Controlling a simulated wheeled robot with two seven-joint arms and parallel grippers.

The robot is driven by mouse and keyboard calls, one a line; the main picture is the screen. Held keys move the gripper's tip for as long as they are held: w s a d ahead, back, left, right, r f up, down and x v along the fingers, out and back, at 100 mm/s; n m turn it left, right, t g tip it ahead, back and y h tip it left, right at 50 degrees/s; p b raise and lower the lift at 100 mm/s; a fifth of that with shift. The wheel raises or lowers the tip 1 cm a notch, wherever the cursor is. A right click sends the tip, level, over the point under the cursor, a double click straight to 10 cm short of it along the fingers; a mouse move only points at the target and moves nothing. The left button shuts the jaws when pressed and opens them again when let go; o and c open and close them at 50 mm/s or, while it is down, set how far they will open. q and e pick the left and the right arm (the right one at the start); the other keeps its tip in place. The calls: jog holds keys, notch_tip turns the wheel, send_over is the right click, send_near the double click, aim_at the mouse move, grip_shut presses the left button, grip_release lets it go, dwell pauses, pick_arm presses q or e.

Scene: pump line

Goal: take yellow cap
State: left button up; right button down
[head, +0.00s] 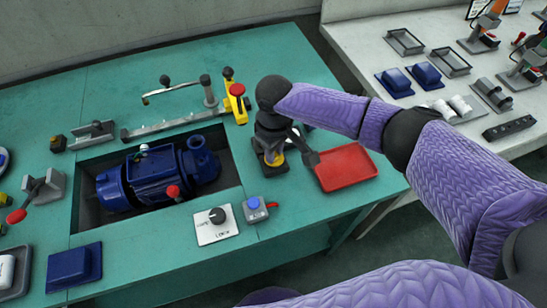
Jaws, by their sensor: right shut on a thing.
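My right gripper (271,155) points down at the teal bench, to the left of the red tray. It is shut on the yellow cap (269,158), of which only a small yellow part shows between the dark fingers. The fingers and wrist hide the rest of the cap and whatever lies directly under it. I cannot tell whether the cap touches the bench or something beneath it. My left gripper is not in view.
A red tray (346,167) lies right of the gripper. A blue pump (158,175) sits in a bench recess on the left. A yellow bracket (236,103) stands behind the gripper. A switch box (255,209) and dial plate (216,224) lie in front.

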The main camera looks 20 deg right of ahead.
jog(key=shift+r+p, duration=0.8)
jog(key=shift+p, duration=0.05)
notch_tip(320, 180, up, 3)
jog(key=p, duration=0.3)
